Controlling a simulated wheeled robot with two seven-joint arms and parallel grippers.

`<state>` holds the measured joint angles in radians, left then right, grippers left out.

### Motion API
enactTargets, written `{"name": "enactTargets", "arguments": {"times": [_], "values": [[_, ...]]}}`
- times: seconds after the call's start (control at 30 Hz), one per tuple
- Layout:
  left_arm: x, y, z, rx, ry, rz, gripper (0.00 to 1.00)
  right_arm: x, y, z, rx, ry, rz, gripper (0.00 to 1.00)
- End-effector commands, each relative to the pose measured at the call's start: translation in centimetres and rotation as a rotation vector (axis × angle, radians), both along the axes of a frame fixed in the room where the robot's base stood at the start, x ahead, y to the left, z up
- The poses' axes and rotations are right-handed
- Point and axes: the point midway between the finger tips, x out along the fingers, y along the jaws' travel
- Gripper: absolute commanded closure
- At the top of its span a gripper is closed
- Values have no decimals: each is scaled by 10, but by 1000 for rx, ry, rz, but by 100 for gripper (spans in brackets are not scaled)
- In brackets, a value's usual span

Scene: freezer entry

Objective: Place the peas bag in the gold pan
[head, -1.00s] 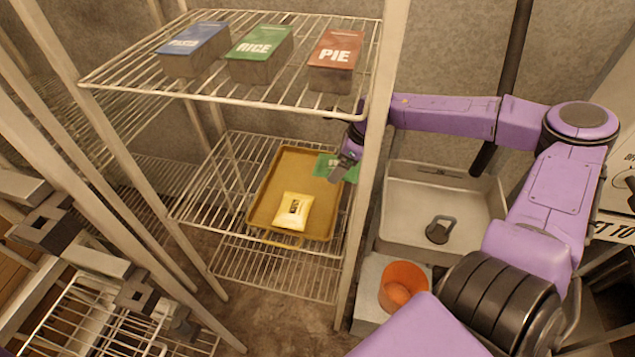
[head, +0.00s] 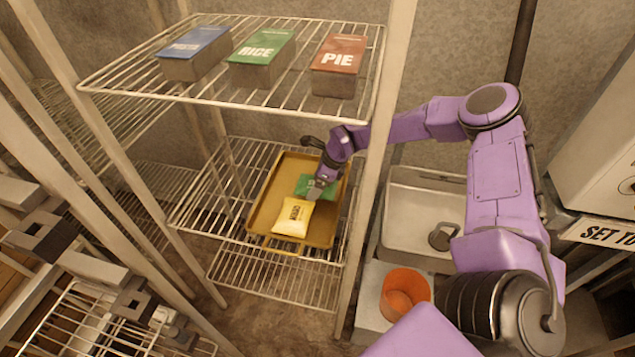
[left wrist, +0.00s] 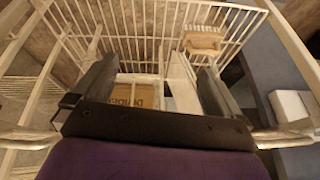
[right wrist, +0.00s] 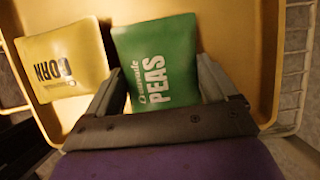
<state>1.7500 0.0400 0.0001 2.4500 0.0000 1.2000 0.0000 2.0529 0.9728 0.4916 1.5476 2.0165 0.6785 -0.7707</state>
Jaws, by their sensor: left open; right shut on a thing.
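The green peas bag (head: 310,185) is over the gold pan (head: 268,238), behind the yellow corn bag (head: 293,218). My right gripper (head: 318,188) is shut on the peas bag, and the right wrist view shows the bag (right wrist: 157,65) between its fingers (right wrist: 165,90). The corn bag (right wrist: 62,62) lies in the gold pan beside it. I cannot tell whether the peas bag touches the pan floor. My left gripper (left wrist: 155,90) is open in the left wrist view, above a wire rack with a cardboard box beyond its fingers. It is out of the head view.
The gold pan rests on the lower wire shelf (head: 205,225). Pasta (head: 193,50), rice (head: 262,58) and pie (head: 338,65) boxes stand on the shelf above. A shelf post (head: 375,170) stands beside my right arm.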

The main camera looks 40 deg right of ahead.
Motion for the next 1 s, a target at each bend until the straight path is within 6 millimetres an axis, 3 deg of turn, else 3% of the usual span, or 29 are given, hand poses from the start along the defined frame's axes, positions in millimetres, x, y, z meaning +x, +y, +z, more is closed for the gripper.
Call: {"name": "enactTargets", "arguments": {"times": [0.1, 0.13, 0.53, 0.8, 1.0], "values": [[0, 0, -6, 0, 0, 0, 0, 0, 0, -4, 0, -1, 1, 52], [0, 0, -4, 0, 0, 0, 0, 0, 0, -3, 0, 0, 1, 4], [0, 0, 2, 0, 0, 0, 0, -1, -2, 6, 1, -2, -1, 4], [0, 0, 3, 0, 0, 0, 0, -20, -18, 70, 3, -7, -3, 4], [0, 0, 4, 0, 0, 0, 0, -32, -27, 103, 2, -3, -1, 4]]}}
